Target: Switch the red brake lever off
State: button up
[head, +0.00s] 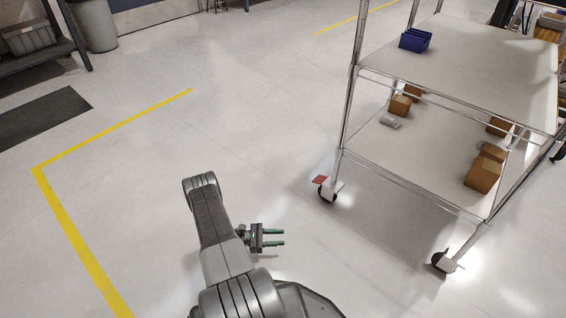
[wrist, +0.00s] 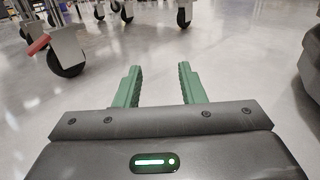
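The red brake lever (head: 320,180) sticks out from the caster (head: 328,192) at the near left leg of the wheeled cart. In the wrist view the red lever (wrist: 38,44) shows at the upper left, beside the dark wheel (wrist: 66,58). My gripper (head: 281,238) is low over the floor, left of and nearer than the cart, apart from the lever. Its two green fingers (wrist: 159,86) are spread with nothing between them. I cannot tell the lever's exact tilt.
The cart (head: 470,70) has two shelves, with a blue bin (head: 415,40) on top and several cardboard boxes (head: 482,174) below. Another caster (head: 445,262) stands at its near right corner. Open floor lies between my gripper and the cart. A yellow floor line (head: 85,250) runs at left.

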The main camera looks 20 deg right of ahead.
aim_at(320, 179)
jog(key=i+j+z, duration=0.1)
jog(key=i, duration=0.3)
jog(key=i+j+z, duration=0.15)
jog(key=i, duration=0.2)
jog(key=i+j+z, duration=0.1)
jog(key=i, duration=0.25)
jog(key=i+j+z, duration=0.2)
jog(key=z, duration=0.15)
jog(key=i+j+z, duration=0.5)
jog(key=z, duration=0.2)
